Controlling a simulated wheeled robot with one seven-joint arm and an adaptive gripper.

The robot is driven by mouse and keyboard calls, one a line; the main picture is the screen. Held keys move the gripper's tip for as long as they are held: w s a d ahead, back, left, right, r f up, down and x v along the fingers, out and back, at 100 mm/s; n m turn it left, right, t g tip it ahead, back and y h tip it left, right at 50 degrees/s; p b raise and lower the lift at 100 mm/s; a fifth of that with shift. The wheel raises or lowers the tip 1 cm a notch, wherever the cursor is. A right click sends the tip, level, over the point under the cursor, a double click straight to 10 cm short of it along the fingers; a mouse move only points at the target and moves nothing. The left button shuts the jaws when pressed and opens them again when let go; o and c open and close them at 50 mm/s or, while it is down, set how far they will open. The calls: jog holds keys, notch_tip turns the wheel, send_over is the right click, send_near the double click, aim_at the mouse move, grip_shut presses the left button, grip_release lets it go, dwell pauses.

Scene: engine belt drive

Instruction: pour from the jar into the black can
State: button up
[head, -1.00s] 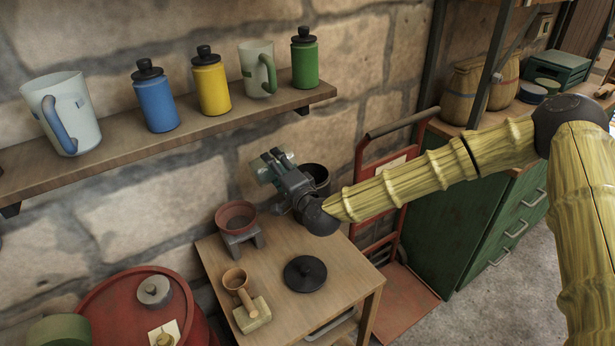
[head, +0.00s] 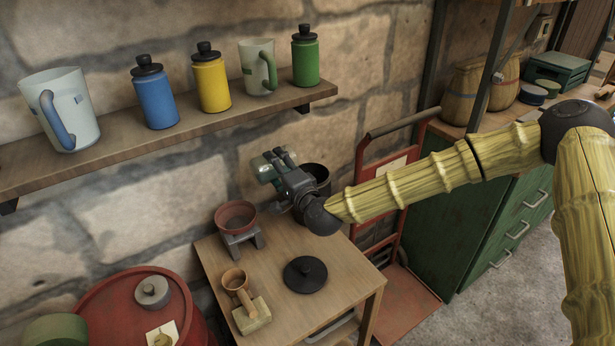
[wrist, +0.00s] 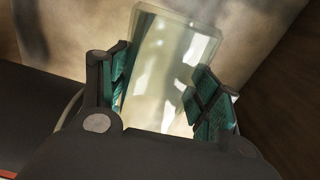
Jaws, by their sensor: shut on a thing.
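My gripper (head: 277,168) is shut on a clear glass jar (wrist: 170,75), held above the small wooden table. In the wrist view the jar sits between the two teal-padded fingers, its rim toward the top of the picture. In the head view the jar (head: 264,172) is small and partly covered by the fingers; it looks tilted to the left. What is inside it I cannot tell. The black can (head: 318,173) stands at the table's back, just right of and behind my gripper, which hides much of it. The jar appears apart from the can.
A shelf (head: 120,143) with mugs and bottles hangs above. A red hand truck (head: 392,222) stands to the right.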

jog(key=shift+w+d+f+m, duration=0.1)
jog(key=shift+f+m, duration=0.05)
jog(key=shift+m, duration=0.15)
jog(key=shift+d+r+m+b, duration=0.1)
jog(key=shift+r+m+b, duration=0.15)
jog(key=shift+m+b, duration=0.25)
